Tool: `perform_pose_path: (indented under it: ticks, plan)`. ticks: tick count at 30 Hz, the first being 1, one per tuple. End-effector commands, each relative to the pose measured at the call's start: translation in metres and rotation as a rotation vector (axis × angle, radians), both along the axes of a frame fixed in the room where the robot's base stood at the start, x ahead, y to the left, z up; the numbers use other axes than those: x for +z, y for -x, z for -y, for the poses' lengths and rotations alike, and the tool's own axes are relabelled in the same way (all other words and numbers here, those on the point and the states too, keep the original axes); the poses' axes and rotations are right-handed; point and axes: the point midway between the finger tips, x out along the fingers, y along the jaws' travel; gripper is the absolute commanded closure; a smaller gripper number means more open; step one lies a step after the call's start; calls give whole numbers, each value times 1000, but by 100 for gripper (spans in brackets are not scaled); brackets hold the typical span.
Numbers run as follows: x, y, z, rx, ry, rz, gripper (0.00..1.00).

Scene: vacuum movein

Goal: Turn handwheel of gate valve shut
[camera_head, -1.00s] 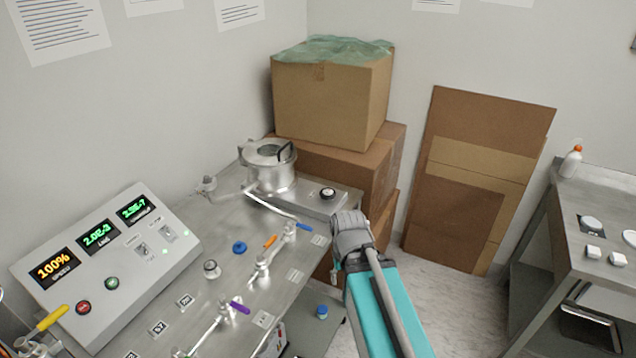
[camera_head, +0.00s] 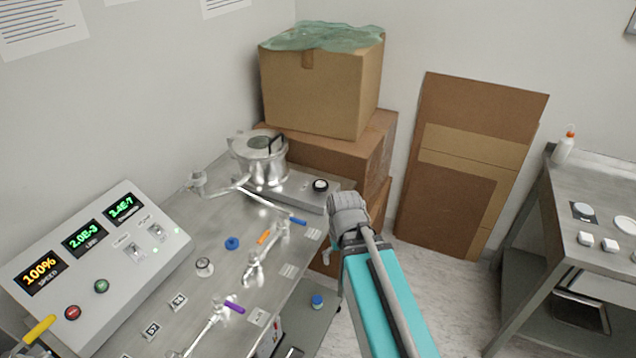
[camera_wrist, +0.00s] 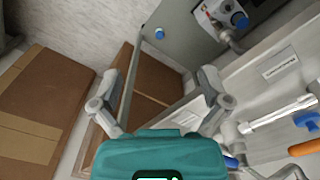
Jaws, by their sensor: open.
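A flat silver gate valve body (camera_head: 284,199) extends right from the round metal chamber (camera_head: 258,160) at the back of the steel bench. A small round black-and-white knob (camera_head: 320,185), apparently the handwheel, sits at its right end. I do not make it out in the wrist view. My arm's grey wrist joint (camera_head: 348,212) is just right of and in front of this knob in the head view. My gripper (camera_wrist: 158,88) is open and empty in the wrist view, its two grey fingers wide apart, with the bench's right edge and floor beyond. The head view mostly hides it.
Several coloured levers, including an orange one (camera_head: 263,237) and a purple one (camera_head: 234,307), stand on the bench near a blue knob (camera_head: 232,243). A control panel (camera_head: 100,262) is at left. Stacked boxes (camera_head: 318,92) stand behind the valve. A side table (camera_head: 560,215) is at right.

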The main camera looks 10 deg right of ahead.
Motion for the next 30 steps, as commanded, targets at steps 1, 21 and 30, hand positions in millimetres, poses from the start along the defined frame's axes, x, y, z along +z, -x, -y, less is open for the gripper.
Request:
perform_pose_path:
  ticks: [1,21,30]
  plan:
    - [6,-8,2,32,0,0,0]
    - [84,-133,0,991,-1,-1,0]
    - [120,-192,-1,1465,-1,-1,0]
